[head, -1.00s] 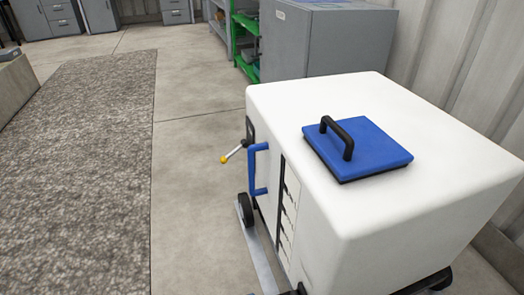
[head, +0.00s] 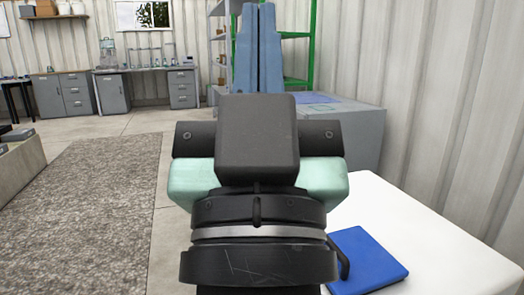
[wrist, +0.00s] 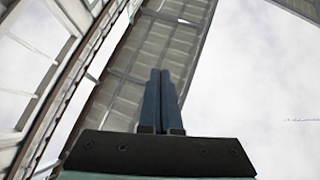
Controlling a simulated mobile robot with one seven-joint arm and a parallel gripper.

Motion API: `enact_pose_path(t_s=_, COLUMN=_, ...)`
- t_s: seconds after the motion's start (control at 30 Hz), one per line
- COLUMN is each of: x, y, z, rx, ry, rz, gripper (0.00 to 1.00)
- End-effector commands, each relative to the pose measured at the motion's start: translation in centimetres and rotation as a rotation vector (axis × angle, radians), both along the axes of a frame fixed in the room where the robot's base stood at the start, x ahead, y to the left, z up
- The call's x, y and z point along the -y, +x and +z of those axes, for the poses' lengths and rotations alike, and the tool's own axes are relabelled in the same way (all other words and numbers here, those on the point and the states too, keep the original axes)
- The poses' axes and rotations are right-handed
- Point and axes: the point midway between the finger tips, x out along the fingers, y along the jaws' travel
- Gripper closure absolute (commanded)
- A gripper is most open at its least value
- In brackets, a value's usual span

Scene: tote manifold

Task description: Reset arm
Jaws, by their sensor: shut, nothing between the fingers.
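My gripper (head: 259,8) stands upright in the middle of the head view, with its two blue fingers pointing up. In the wrist view my gripper (wrist: 160,73) has its fingers side by side and touching, with nothing between them. The wrist camera looks up at the ceiling panels and bright sky. My dark wrist housing fills the centre of the head view and hides part of the shelf and cabinet behind it.
A white box-shaped unit (head: 440,245) stands at the lower right, with a blue hatch (head: 378,258) on top, partly hidden by my wrist. A grey cabinet (head: 355,135) and corrugated wall (head: 440,90) lie behind. The rough grey mat (head: 90,210) on the left is clear.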

Motion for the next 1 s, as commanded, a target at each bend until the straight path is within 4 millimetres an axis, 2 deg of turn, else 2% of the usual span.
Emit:
enact_pose_path(t_s=0.03, x=0.4, y=-2.2, z=3.0, rx=0.059, ry=0.007, rz=-0.004, gripper=1.0)
enact_pose_path(t_s=0.07, x=0.4, y=-2.3, z=4.3, rx=0.059, ry=0.009, rz=-0.002, gripper=1.0)
enact_pose_path(t_s=0.37, x=0.2, y=-1.7, z=12.6, rx=0.044, ry=0.008, rz=0.0, gripper=1.0)
enact_pose_path(t_s=1.0, x=0.2, y=-1.7, z=32.3, rx=0.042, ry=0.007, rz=0.002, gripper=1.0)
